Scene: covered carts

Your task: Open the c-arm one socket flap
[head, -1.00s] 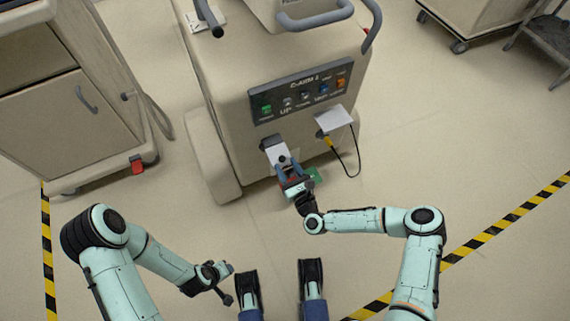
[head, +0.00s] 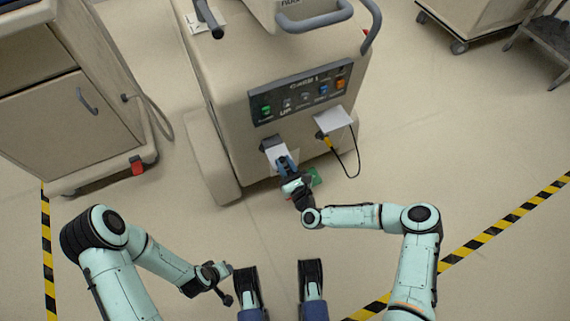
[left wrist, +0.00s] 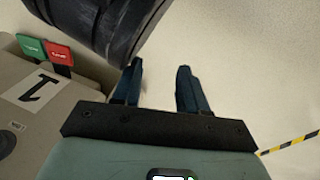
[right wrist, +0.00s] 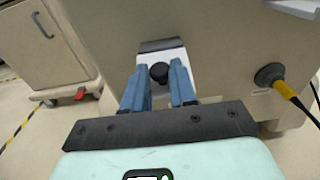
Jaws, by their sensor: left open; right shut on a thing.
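The beige c-arm one cart (head: 235,85) stands ahead in the head view, with a dark button panel on its front. Its pale socket flap (head: 272,148) is below the panel's left part. In the right wrist view, this white flap (right wrist: 172,57) hangs from a dark hinge strip and bears a round black knob (right wrist: 159,73). My right gripper (head: 283,162) is shut on the knob, with its blue fingers on either side of it (right wrist: 159,78). The socket behind the flap is hidden. My left gripper (left wrist: 160,80) is open and empty, low in the head view (head: 228,284).
Right of the flap, a yellow plug (head: 328,141) with a black cable sits below a white plate (head: 334,118). A green item (head: 316,176) shows beside my right gripper. A cabinet (head: 65,110) stands left. The floor between is clear.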

